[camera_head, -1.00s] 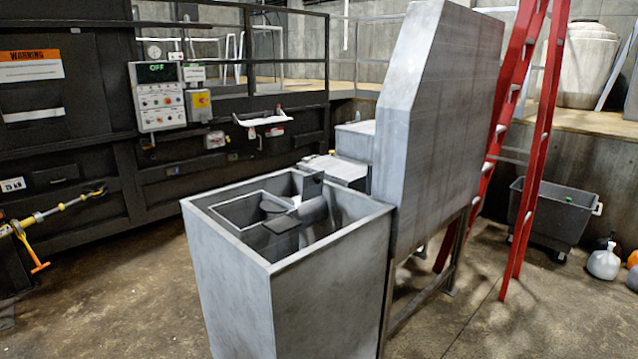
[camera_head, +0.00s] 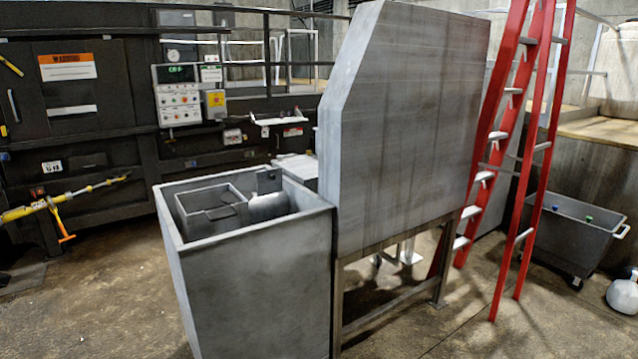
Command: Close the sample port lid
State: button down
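I cannot make out for sure which part is the sample port lid. A tall open-topped grey metal box (camera_head: 245,290) stands in the foreground, left of centre. Inside it sits a smaller open grey box (camera_head: 182,219) with a dark flat piece (camera_head: 221,212) at its top. Beside that are a light grey cylinder (camera_head: 268,207) and an upright dark plate (camera_head: 269,180). Whether any of these is the lid, I cannot tell. The bottom of the large box is hidden by its walls. My gripper is not in view.
A large slanted grey metal housing (camera_head: 400,140) on legs adjoins the box at right. A red stepladder (camera_head: 500,170) and a dark wheeled bin (camera_head: 570,235) stand further right. The black compactor (camera_head: 100,130) with a control panel (camera_head: 178,95) lines the back left. Floor is bare at front left.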

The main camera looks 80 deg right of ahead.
aim_at(270, 181)
jog(key=k, duration=0.4)
jog(key=z, duration=1.4)
jog(key=i, duration=0.95)
jog(key=z, duration=0.05)
